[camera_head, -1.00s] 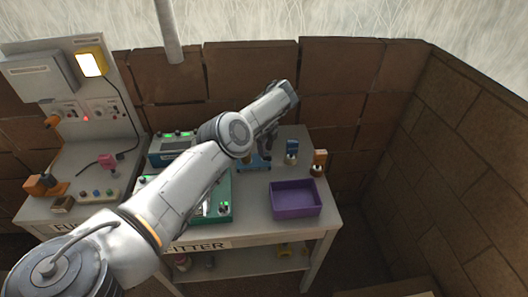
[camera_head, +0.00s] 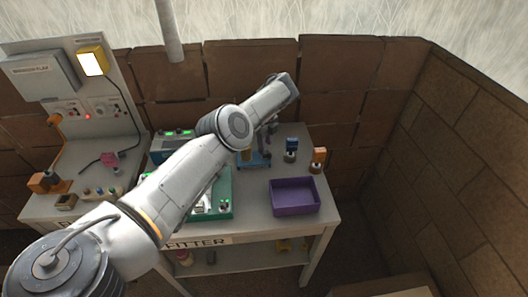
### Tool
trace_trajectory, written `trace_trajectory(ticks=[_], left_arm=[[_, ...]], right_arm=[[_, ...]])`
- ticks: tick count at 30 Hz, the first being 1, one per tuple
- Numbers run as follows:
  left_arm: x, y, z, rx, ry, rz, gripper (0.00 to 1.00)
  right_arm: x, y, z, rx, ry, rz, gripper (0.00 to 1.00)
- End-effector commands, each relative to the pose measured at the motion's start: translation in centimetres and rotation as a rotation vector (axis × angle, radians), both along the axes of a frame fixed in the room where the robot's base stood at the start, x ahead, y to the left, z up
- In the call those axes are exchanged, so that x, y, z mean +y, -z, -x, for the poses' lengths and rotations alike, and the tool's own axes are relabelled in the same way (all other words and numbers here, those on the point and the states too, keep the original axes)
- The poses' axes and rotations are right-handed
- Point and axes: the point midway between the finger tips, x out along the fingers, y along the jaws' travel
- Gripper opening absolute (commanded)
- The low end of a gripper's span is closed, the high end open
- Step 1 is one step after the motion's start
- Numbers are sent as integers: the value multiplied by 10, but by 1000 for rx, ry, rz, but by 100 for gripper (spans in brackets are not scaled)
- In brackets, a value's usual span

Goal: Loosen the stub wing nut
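My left arm reaches from the lower left across the fitter bench. Its gripper (camera_head: 266,143) points down at the back of the bench, beside or over a small blue-based fixture (camera_head: 252,161). The gripper is small and dark, and partly behind my wrist, so I cannot tell whether it is open or shut or touches anything. I cannot make out the stub wing nut; the area around the fixture is largely covered by my arm and gripper. My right gripper is not in view.
A blue-topped piece (camera_head: 291,146) and an orange-topped piece (camera_head: 318,157) stand right of the gripper. A purple bin (camera_head: 295,208) sits in front. A green device (camera_head: 225,205) and a teal box (camera_head: 161,152) are partly behind my arm. Brick walls enclose the back and right.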

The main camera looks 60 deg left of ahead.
Motion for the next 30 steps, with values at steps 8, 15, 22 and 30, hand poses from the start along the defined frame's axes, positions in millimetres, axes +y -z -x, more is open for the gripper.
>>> trace_trajectory(ticks=[8, 15, 22, 30], left_arm=[[0, 11, 0, 0, 0, 0, 32], [0, 23, 0, 0, 0, 0, 32], [0, 34, 0, 0, 0, 0, 32], [0, 40, 0, -1, 0, 0, 32]], right_arm=[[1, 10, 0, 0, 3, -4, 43], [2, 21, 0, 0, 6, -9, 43], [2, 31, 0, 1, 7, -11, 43], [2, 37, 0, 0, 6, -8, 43]])
